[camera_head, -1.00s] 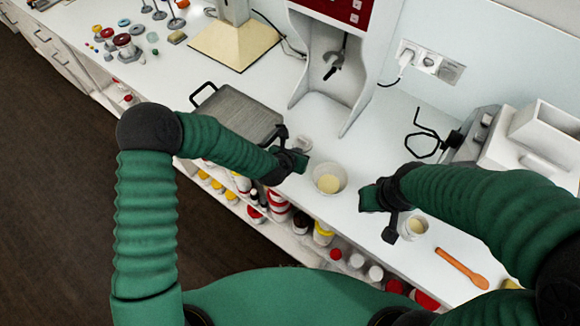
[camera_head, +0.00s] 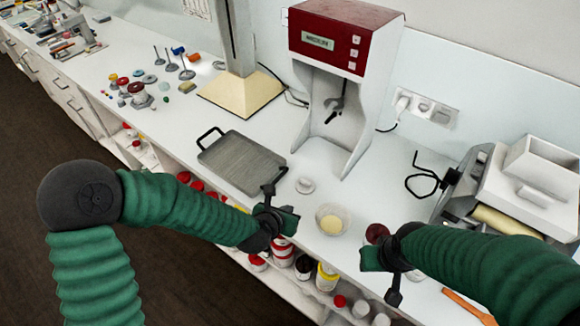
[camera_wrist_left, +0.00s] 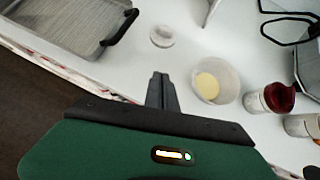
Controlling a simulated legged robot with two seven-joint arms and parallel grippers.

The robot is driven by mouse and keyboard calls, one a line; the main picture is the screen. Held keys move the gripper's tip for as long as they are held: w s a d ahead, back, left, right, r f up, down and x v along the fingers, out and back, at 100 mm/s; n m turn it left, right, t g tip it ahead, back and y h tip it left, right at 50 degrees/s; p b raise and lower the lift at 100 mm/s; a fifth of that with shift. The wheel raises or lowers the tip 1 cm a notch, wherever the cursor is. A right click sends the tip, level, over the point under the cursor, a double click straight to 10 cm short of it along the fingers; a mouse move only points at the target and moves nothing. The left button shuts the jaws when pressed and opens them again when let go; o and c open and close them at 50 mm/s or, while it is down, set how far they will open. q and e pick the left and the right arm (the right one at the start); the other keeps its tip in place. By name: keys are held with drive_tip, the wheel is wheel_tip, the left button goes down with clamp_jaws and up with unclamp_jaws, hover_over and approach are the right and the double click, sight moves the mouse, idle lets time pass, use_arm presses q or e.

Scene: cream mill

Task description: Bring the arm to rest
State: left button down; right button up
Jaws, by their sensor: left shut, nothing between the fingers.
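My left gripper (camera_head: 268,190) is shut and empty over the counter's front edge, left of a small white bowl (camera_head: 332,219) with pale yellow contents. Its closed fingers (camera_wrist_left: 160,88) point towards the counter in the left wrist view, with the bowl (camera_wrist_left: 226,92) to their right, apart from them. My right gripper (camera_head: 392,292) is on the right near the front edge, seen from the side; its jaw opening is unclear. A red-topped jar (camera_head: 376,232) stands just behind it, partly covered.
A grey handled tray (camera_head: 243,163), a white lid-like piece (camera_head: 305,186) and a red-and-white machine (camera_head: 347,30) stand along the counter. A white appliance (camera_head: 545,190) is at the right. Bottles (camera_head: 327,277) fill the shelf below. An orange utensil (camera_head: 466,306) lies at lower right.

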use_arm(q)
drive_tip(key=s+a+r+m+g+y, duration=0.1)
drive_tip(key=s+a+m+g, duration=0.2)
drive_tip(key=s+a+m, duration=0.5)
drive_tip(key=s+a+r+m+g+y, duration=0.2)
drive_tip(key=s+a+m, duration=0.6)
drive_tip(key=m, duration=1.5)
drive_tip(key=a, duration=0.3)
drive_tip(key=shift+s+r+m+g, duration=0.2)
drive_tip(key=shift+s+m+g, duration=0.1)
drive_tip(key=shift+s+g, duration=0.1)
